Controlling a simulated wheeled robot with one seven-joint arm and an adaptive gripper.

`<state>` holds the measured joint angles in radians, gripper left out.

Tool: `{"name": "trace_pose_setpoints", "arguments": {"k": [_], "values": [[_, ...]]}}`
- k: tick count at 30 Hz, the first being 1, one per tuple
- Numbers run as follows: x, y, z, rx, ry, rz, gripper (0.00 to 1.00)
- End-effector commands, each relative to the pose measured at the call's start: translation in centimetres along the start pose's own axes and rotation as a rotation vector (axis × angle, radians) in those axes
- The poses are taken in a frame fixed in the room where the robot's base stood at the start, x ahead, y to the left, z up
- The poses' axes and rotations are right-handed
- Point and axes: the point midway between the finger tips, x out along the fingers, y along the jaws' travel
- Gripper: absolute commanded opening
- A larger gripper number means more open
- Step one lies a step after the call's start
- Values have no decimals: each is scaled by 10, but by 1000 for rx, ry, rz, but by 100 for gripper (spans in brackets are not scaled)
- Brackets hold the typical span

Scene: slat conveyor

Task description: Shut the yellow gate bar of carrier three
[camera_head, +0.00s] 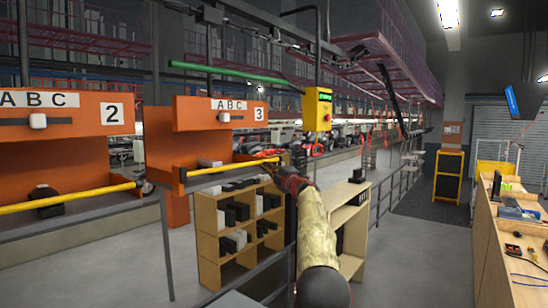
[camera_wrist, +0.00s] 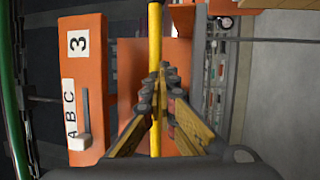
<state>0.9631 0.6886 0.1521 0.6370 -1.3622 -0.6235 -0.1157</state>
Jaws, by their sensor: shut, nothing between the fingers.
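Carrier three (camera_head: 190,115) is an orange open-fronted carrier marked "ABC" and "3", left of centre in the head view; its sign side (camera_wrist: 80,45) also shows in the wrist view. Its yellow gate bar (camera_head: 225,167) runs nearly level along the front, from the left side to the right end by my gripper. My gripper (camera_head: 281,163) is at the bar's right end. In the wrist view my gripper (camera_wrist: 157,72) has its fingertips together, directly over the yellow bar (camera_wrist: 155,30), with nothing held. The fingers hide part of the bar; contact and latching cannot be told.
Carrier two (camera_head: 60,115), with its own yellow bar, hangs to the left. A yellow control box (camera_head: 318,108) hangs close behind my gripper. A wooden shelf (camera_head: 207,245) with dark and white boxes stands below. A long wooden bench (camera_head: 485,235) is at the right; the aisle between is clear.

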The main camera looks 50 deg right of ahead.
Motion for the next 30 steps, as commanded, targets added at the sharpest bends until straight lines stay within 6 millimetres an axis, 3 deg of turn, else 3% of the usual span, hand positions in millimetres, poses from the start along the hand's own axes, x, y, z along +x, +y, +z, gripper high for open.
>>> {"name": "trace_pose_setpoints", "arguments": {"k": [3, 12, 30], "values": [[15, 2, -3, 1, -2, -1, 0], [36, -5, -8, -1, -4, -1, 0], [42, -7, -12, -1, -4, 2, 0]]}}
